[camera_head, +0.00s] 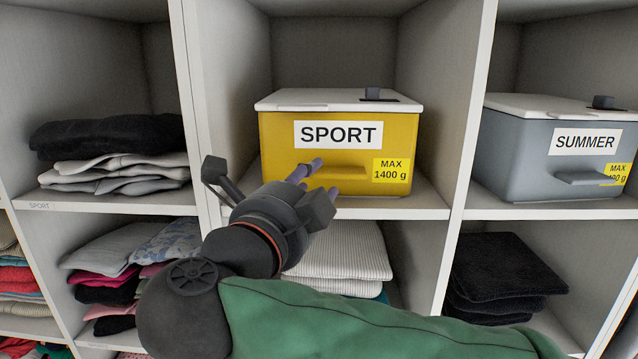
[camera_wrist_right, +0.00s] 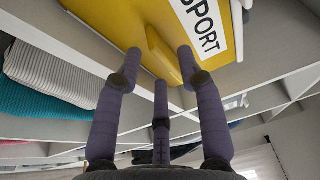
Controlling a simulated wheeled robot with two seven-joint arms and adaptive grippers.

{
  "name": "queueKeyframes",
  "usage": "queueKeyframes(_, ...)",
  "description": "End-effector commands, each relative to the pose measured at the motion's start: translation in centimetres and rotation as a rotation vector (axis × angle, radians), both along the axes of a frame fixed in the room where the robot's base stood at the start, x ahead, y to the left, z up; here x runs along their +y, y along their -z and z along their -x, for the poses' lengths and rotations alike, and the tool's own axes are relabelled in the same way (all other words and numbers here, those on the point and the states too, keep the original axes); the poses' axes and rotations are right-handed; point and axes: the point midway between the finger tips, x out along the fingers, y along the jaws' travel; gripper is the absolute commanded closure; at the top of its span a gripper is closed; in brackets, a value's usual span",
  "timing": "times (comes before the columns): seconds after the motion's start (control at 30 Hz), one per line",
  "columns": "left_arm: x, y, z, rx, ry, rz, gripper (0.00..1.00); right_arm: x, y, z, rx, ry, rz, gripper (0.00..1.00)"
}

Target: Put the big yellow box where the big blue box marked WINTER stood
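The big yellow box (camera_head: 280,150) has a white lid, a SPORT label and a MAX 1400 g sticker. It stands upright in the upper middle cubby, and its front fills the top of the right wrist view (camera_wrist_right: 110,15). A yellow handle (camera_head: 340,172) juts from its front. My right gripper (camera_head: 310,169) is at the box front by the left end of this handle. In the right wrist view its purple fingers (camera_wrist_right: 160,65) are spread, with the handle (camera_wrist_right: 162,55) between them; I cannot tell whether they touch it. No box marked WINTER and no left gripper shows.
A grey-blue box marked SUMMER (camera_head: 520,150) stands in the cubby to the right. Folded clothes (camera_head: 115,160) lie in the cubby to the left. Folded white cloth (camera_head: 345,250) and dark towels (camera_head: 505,270) lie below. White upright dividers (camera_head: 465,120) flank the yellow box's cubby.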

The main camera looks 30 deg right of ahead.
Motion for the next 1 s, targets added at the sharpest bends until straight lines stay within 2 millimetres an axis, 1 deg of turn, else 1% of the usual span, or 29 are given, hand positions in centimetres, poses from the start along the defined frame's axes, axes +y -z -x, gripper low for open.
queueKeyframes(0.03, 0.0, 0.5, 0.0, 0.0, 0.0, 0.0, 1.0, 1.0, 0.2, 0.6, -0.003, -0.006, 0.0, 0.61)
queueKeyframes(0.3, 0.0, 1.9, 0.0, 0.0, 0.0, 0.0, 1.0, 5.1, 0.4, 4.2, -0.002, -0.005, 0.0, 0.61)
queueKeyframes(0.4, 0.0, 2.8, 0.0, 0.0, 0.0, 0.0, 1.0, 5.6, 0.4, 4.6, -0.004, -0.001, -0.001, 0.61)
queueKeyframes(0.6, 0.0, 3.6, 0.0, 0.0, 0.0, 0.0, 1.0, 6.5, 0.3, 5.5, -0.002, 0.0, -0.001, 0.61)
queueKeyframes(1.0, 0.0, 3.8, 0.0, 0.0, 0.0, 0.0, 1.0, 6.8, 0.2, 5.8, -0.001, 0.002, -0.001, 0.61)
